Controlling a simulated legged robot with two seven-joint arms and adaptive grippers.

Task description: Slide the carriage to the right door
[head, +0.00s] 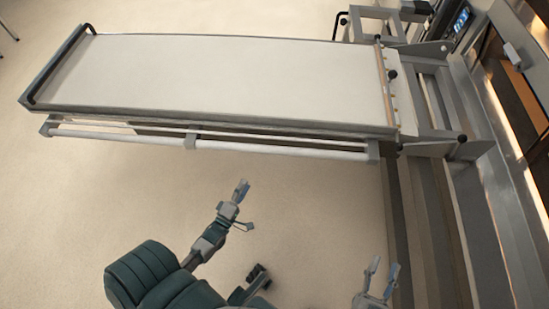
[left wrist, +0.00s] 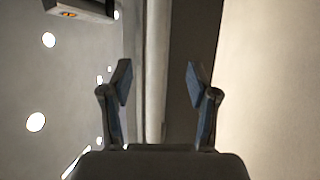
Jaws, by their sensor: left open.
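The carriage, a long loader with a pale flat bed (head: 220,80) and a dark end bar, stretches across the upper head view. A light push rail (head: 270,149) runs along its near side. My left gripper (head: 241,190) is open and empty, below and apart from this rail. In the left wrist view, the open fingers (left wrist: 158,82) frame a pale bar (left wrist: 155,70) beyond them, probably the rail. My right gripper (head: 384,266) is open and empty at the lower right. Oven doors (head: 520,90) line the right edge; I cannot tell which is the right door.
A metal frame (head: 425,90) joins the carriage's right end to long rails (head: 480,215) along the oven front. A small lit screen (head: 461,20) is at the top right. The floor (head: 310,200) between my arms and the carriage is clear.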

